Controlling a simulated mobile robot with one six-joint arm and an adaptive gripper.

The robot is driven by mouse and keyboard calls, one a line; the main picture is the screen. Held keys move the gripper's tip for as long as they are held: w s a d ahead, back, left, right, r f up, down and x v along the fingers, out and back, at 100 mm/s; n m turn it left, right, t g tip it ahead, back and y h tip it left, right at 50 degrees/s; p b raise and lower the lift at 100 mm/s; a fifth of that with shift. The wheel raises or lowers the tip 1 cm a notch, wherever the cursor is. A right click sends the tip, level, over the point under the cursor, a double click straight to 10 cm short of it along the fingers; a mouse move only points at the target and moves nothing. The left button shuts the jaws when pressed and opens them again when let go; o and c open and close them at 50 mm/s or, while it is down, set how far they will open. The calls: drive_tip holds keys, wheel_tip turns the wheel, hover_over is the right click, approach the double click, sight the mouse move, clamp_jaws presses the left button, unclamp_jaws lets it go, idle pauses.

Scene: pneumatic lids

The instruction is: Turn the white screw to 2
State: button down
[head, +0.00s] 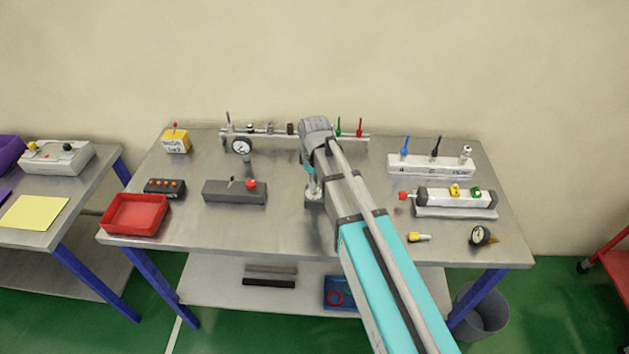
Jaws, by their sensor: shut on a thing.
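My gripper (313,188) is partly hidden behind my arm, low over this block. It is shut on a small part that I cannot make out. I cannot see a white screw clearly at the gripper. A white-topped peg (466,153) stands at the right end of the white block (430,171). I cannot read a scale or a number 2.
A grey block with a red knob (250,184) lies left of my gripper, a red tray (136,214) farther left. A rail with pegs and a gauge (242,146) runs behind. A cylinder unit (456,198), a yellow-white fitting (419,237) and a dial gauge (482,235) lie right.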

drive_tip(key=shift+n, duration=1.6)
drive_tip(key=c, duration=0.7)
unclamp_jaws()
drive_tip(key=shift+m, duration=0.3)
